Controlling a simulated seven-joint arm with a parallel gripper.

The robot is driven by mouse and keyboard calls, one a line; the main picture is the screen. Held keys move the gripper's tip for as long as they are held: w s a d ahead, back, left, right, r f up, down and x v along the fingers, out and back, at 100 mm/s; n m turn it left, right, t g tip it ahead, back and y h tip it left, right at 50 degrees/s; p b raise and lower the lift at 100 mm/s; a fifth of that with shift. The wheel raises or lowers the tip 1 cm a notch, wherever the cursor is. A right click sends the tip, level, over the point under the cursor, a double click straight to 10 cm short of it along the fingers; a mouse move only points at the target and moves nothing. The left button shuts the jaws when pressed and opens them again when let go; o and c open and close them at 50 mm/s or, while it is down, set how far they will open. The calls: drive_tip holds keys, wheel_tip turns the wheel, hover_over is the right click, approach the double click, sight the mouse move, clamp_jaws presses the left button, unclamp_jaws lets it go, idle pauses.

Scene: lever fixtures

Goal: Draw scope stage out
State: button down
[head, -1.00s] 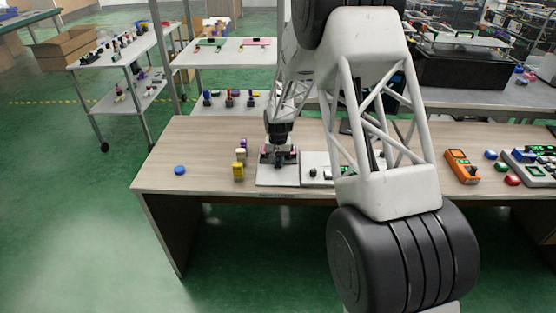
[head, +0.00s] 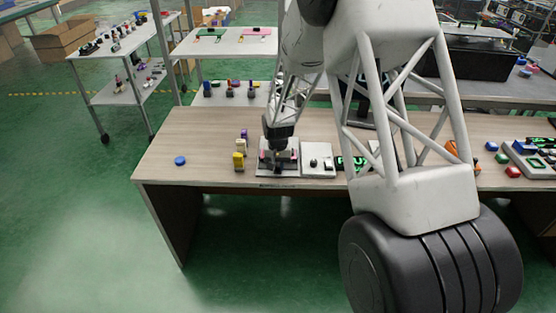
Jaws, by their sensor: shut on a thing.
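The scope stage fixture is a pale grey plate (head: 289,143) near the table's front edge, left of the middle in the head view. A dark stage (head: 288,171) with small pinkish parts at its sides sits on it, close to the plate's front edge. My gripper (head: 278,158) points down over the fixture and is shut on the stage, by what I can see. The fingertips and the exact part between them are small and partly hidden by the gripper body.
Yellow and purple pieces (head: 239,161) stand just left of the fixture. A pale plate with black knobs (head: 318,160) adjoins on the right. A blue button (head: 180,160) lies far left with clear table around it. Orange, blue and red devices lie at the right.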

drive_tip(key=shift+s, duration=1.35)
drive_tip(key=c, duration=1)
unclamp_jaws()
drive_tip(key=shift+c, duration=0.2)
drive_tip(key=shift+r, duration=0.15)
wheel_tip(320, 180, up, 8)
drive_tip(key=shift+f, duration=0.2)
